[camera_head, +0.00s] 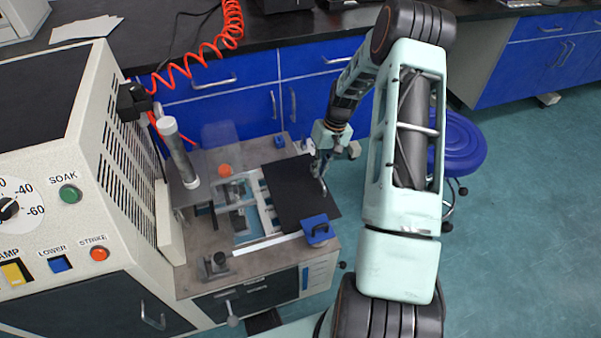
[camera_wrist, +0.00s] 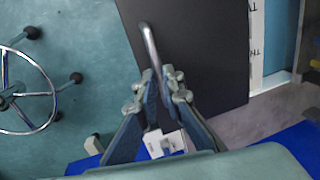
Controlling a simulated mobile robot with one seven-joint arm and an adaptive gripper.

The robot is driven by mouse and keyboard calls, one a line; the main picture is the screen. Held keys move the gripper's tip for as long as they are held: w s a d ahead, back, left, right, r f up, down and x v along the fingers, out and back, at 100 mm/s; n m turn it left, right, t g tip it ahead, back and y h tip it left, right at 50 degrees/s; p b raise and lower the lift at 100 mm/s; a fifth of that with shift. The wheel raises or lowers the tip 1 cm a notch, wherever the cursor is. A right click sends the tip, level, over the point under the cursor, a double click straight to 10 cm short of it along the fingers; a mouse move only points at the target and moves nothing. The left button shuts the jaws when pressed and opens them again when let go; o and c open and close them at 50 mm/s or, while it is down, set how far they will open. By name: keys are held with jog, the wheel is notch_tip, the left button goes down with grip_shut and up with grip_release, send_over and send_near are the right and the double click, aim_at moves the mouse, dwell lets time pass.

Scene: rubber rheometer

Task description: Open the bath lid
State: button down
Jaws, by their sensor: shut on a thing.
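The bath lid (camera_head: 298,203) is a flat dark panel at the right side of the grey bench top in the head view. It fills the middle of the wrist view (camera_wrist: 205,55). Its metal bar handle (camera_head: 324,187) also shows in the wrist view (camera_wrist: 150,45). My gripper (camera_head: 321,168) is at the handle, and in the wrist view its fingertips (camera_wrist: 160,78) are shut around the near end of the bar. The bath opening (camera_head: 242,208), with a pale frame and blue inside, shows uncovered left of the lid.
The cream machine with buttons (camera_head: 70,195) is at the left. A blue stool (camera_head: 458,142) stands right of my arm. Blue cabinets (camera_head: 225,90) are behind; open floor lies at right.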

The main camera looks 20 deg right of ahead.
jog(key=d, duration=0.2)
jog(key=shift+d, duration=0.3)
jog(key=c, duration=2)
grip_release()
jog(key=shift+c, duration=0.2)
jog(key=shift+r, duration=0.1)
notch_tip(320, 180, up, 12)
jog(key=d, duration=0.2)
jog(key=shift+d+f, duration=0.15)
jog(key=shift+f, duration=0.05)
